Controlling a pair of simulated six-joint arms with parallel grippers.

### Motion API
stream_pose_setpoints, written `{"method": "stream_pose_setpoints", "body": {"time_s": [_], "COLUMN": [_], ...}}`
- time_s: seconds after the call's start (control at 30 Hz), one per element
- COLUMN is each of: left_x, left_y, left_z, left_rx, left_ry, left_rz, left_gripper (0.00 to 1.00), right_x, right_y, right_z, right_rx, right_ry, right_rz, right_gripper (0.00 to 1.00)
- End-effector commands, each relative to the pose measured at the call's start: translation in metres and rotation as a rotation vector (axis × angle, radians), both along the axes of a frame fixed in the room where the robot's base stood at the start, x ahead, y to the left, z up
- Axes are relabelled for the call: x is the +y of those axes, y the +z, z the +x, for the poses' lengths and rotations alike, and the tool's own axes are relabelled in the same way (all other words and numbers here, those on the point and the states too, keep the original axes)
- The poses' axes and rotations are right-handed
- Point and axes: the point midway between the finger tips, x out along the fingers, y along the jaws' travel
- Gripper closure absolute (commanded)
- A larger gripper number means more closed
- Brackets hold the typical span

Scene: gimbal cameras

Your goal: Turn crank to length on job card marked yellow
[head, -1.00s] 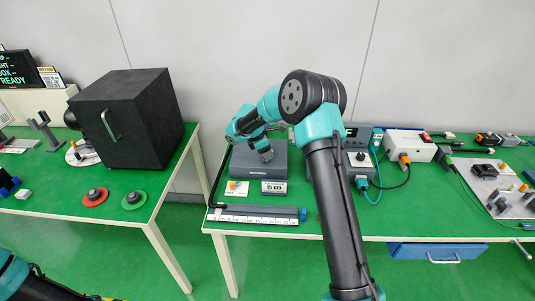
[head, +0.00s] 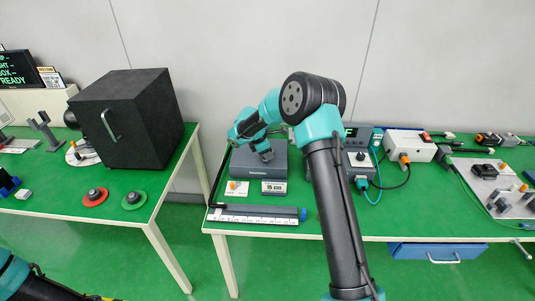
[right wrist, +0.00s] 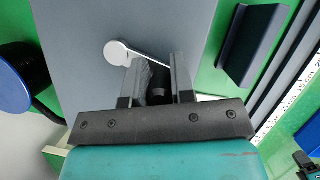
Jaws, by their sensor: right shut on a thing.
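A grey box (head: 242,164) stands on the green table with a crank on top. In the right wrist view, the crank's pale arm and round hub (right wrist: 119,52) show against the grey lid. My right gripper (head: 265,152) is over the box; in the wrist view its fingers (right wrist: 160,80) are shut on the crank's dark handle (right wrist: 159,95). A card (head: 238,190) with an orange-yellow piece stands in front, beside a sign (head: 274,188) reading 15 cm. A ruler rail (head: 255,217) with a blue end lies along the front edge. My left gripper is out of view.
A connected instrument (head: 360,160) and a white box (head: 409,147) stand right of the grey box, with cables between. A gap separates this table from the left one, which holds a black cabinet (head: 128,120) and red and green discs.

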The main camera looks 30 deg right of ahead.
Motion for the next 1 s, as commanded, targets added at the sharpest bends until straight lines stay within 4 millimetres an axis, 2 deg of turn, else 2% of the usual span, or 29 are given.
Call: {"method": "stream_pose_setpoints", "body": {"time_s": [0.47, 1.0], "left_x": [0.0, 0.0], "left_y": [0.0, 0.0], "left_z": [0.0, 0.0], "left_rx": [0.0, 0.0], "left_ry": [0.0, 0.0], "left_rz": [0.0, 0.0], "left_gripper": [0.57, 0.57], "right_x": [0.004, 0.014], "right_y": [0.0, 0.0], "right_z": [0.004, 0.024], "right_rx": [0.0, -0.001], "right_ry": [-0.092, -0.528], "right_rz": [0.001, 0.001], "right_gripper": [1.0, 1.0]}}
